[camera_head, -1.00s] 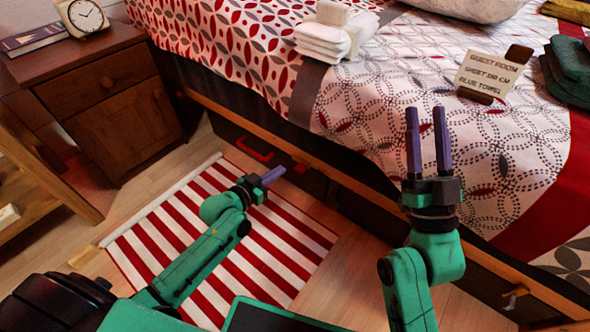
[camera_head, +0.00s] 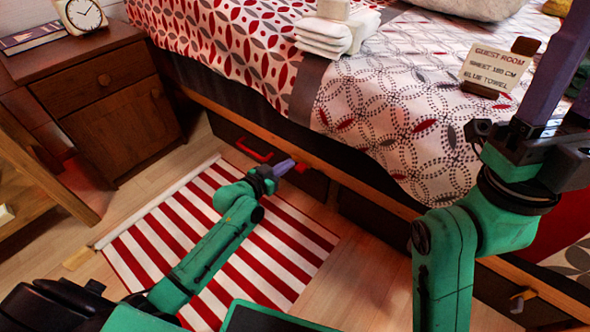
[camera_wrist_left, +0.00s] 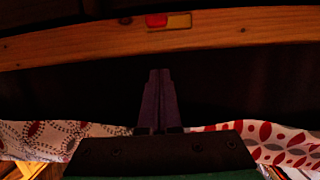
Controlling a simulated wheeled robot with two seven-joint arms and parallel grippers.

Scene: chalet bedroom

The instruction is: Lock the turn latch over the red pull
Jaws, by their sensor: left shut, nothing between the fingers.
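A red pull (camera_head: 253,150) shows on the dark drawer front under the bed's wooden rail. To its right, a small red piece (camera_head: 301,168) sits by the rail. In the left wrist view, a small red-and-orange latch piece (camera_wrist_left: 168,20) lies along the wooden rail. My left gripper (camera_head: 289,165) is shut and empty, its tips close to the red piece in the head view; I cannot tell whether they touch. In the wrist view the closed fingers (camera_wrist_left: 160,72) point toward the rail. My right gripper (camera_head: 568,75) is open above the bed's right part, its fingertips partly cut off.
The striped rug (camera_head: 270,235) lies beneath my left arm. A nightstand (camera_head: 120,115) stands at the left. The bed (camera_head: 400,110) holds folded white towels (camera_head: 325,35) and a sign (camera_head: 495,70).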

